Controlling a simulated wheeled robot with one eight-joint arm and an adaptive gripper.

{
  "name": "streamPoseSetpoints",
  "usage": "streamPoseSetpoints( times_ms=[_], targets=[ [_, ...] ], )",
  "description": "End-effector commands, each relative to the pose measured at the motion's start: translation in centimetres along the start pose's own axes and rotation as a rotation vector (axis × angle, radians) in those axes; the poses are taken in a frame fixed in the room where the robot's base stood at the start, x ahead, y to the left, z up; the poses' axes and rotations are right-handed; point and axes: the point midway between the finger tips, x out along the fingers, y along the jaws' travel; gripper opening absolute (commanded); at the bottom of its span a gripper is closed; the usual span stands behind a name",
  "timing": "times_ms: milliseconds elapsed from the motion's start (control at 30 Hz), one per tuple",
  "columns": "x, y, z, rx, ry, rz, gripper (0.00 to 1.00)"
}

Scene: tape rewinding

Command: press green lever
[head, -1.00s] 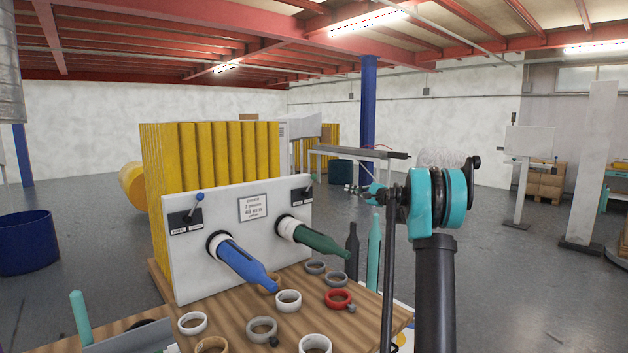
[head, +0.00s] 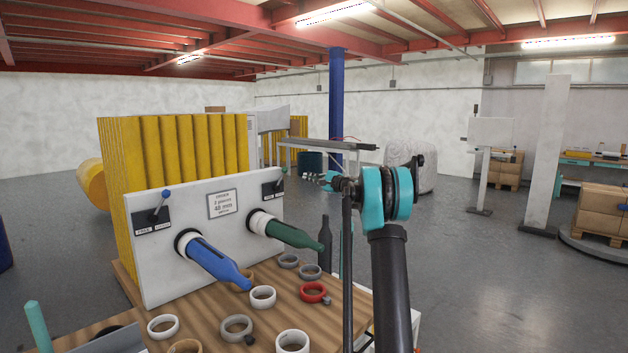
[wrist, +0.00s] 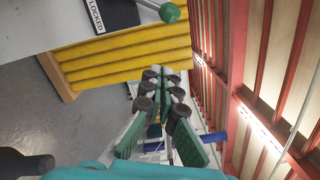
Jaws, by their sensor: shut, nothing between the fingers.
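The green lever sits at the upper right of the white panel (head: 155,270), and its green knob (head: 284,170) stands above a black plate. In the wrist view the knob (wrist: 170,12) is at the top, beside a plate reading "LOCKED" (wrist: 97,15). My gripper (head: 306,176) is shut and empty, just right of the knob in the head view, with a small gap in the picture. Its fingertips also show in the wrist view (wrist: 163,76), below the knob and apart from it. A blue-knobbed lever (head: 166,194) is on the panel's left.
A blue spindle (head: 212,262) and a green spindle (head: 290,234) stick out of the panel. Several rings, including a red one (head: 314,292), lie on the wooden table (head: 205,318) below. Yellow ribbed material (head: 175,150) stands behind the panel.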

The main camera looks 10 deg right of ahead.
Motion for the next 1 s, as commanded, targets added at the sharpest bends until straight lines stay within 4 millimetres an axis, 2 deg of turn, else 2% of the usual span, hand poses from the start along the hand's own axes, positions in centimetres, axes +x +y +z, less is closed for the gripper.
streamPoseSetpoints(
  times_ms=[33, 233, 400, 533, 1000],
  targets=[
    [1.1, 0.0, 0.0, 0.000, -0.001, 0.001, 0.00],
    [4.5, 0.0, 0.0, 0.000, 0.000, 0.000, 0.00],
    [5.0, 0.0, 2.4, 0.000, -0.001, 0.001, 0.00],
    [5.2, 0.0, 3.4, 0.000, 0.001, 0.000, 0.00],
    [5.3, 0.0, 3.9, -0.001, 0.001, 0.000, 0.00]
  ],
)
